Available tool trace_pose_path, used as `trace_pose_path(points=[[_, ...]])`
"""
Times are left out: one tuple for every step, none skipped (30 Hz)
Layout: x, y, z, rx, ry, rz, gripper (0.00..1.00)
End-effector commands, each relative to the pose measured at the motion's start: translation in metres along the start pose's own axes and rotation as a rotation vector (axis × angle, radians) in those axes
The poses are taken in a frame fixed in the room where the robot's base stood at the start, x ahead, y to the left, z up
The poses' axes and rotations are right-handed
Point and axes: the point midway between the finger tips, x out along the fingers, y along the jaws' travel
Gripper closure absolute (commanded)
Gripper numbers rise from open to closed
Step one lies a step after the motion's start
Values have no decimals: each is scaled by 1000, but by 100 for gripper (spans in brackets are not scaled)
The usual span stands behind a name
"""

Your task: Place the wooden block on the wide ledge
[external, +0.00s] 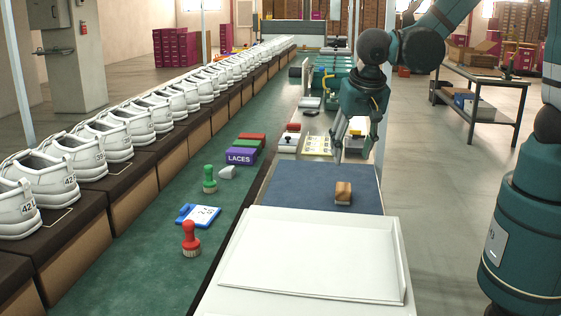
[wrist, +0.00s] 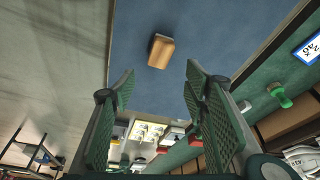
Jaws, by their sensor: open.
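The wooden block (external: 343,193) rests on the blue mat (external: 300,185), toward its right side in the external view. It is light brown with a darker side, and in the wrist view the block (wrist: 161,52) lies beyond my fingertips, roughly centred between them. My gripper (external: 354,150) is over the far part of the mat, apart from the block. It also shows in the wrist view (wrist: 159,88), with its two green ribbed fingers spread and nothing between them. A long, wide green ledge (external: 130,255) runs left of the mat; I cannot tell whether it is the ledge named.
A white tray (external: 310,260) with raised edges is in front of the mat. On the green surface are a red brush (external: 191,240), a green brush (external: 210,180), a blue clipboard (external: 198,215) and laces boxes (external: 241,156). White shoes (external: 100,140) line the left.

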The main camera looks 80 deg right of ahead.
Motion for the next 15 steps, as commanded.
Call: trace_pose_path(points=[[7, -4, 1, 27, 4, 12, 55], [11, -5, 2, 44, 7, 20, 55], [16, -6, 3, 68, 12, 31, 55], [20, -7, 3, 87, 16, 38, 55], [24, -8, 3, 105, 20, 46, 55], [30, -8, 4, 128, 25, 56, 55], [33, -9, 5, 146, 29, 64, 55], [37, -10, 5, 163, 33, 70, 55], [41, -11, 6, 184, 38, 78, 55], [45, -11, 7, 200, 42, 85, 55], [48, -12, 7, 213, 46, 91, 55], [51, -12, 8, 230, 51, 97, 55], [54, -12, 8, 241, 54, 101, 55], [56, -12, 8, 252, 57, 105, 55], [58, -13, 9, 263, 59, 109, 55]])
